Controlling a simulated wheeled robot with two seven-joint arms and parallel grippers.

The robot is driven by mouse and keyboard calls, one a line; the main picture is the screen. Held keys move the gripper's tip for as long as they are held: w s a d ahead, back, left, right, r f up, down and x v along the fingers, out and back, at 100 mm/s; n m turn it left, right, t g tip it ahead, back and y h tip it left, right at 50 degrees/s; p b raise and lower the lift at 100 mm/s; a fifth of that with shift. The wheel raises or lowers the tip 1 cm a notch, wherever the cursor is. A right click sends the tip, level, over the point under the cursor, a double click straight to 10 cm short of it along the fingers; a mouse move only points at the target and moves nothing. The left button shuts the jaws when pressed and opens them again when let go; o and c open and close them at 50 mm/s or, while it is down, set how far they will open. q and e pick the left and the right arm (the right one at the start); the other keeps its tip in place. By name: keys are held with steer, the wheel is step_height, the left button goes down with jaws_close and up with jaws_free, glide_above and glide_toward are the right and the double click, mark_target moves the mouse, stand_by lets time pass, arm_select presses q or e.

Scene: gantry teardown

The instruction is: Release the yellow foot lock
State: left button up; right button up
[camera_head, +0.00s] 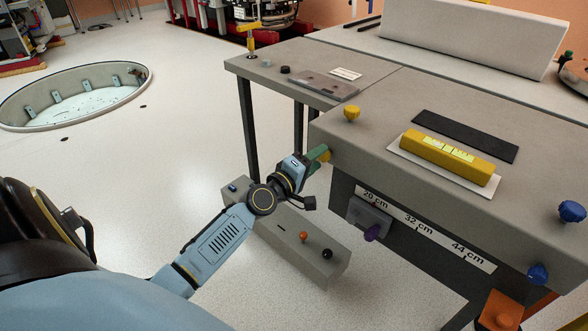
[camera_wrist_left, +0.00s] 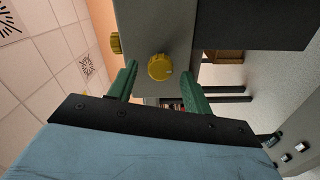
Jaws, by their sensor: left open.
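A yellow knob (camera_head: 325,156) sits on the side face of the grey table, near its corner. A second yellow knob (camera_head: 351,113) stands on top at the same corner. I cannot tell for certain which is the foot lock. My left gripper (camera_head: 318,157) is open at the side knob; its green fingers partly hide that knob. In the left wrist view, a yellow knob (camera_wrist_left: 160,68) lies between and just beyond the open fingers, with no clear contact. The other yellow knob (camera_wrist_left: 115,43) is left of it. My right gripper is not in view.
A yellow block (camera_head: 450,157) lies on a white plate on the table. A scale strip (camera_head: 425,227) and a purple knob (camera_head: 372,232) are on the front. Blue knobs (camera_head: 571,211) are at right. A low grey box (camera_head: 300,246) stands below my left arm.

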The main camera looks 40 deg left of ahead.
arm_select(q)
steer(key=s, duration=1.1)
steer(key=shift+a, duration=0.45)
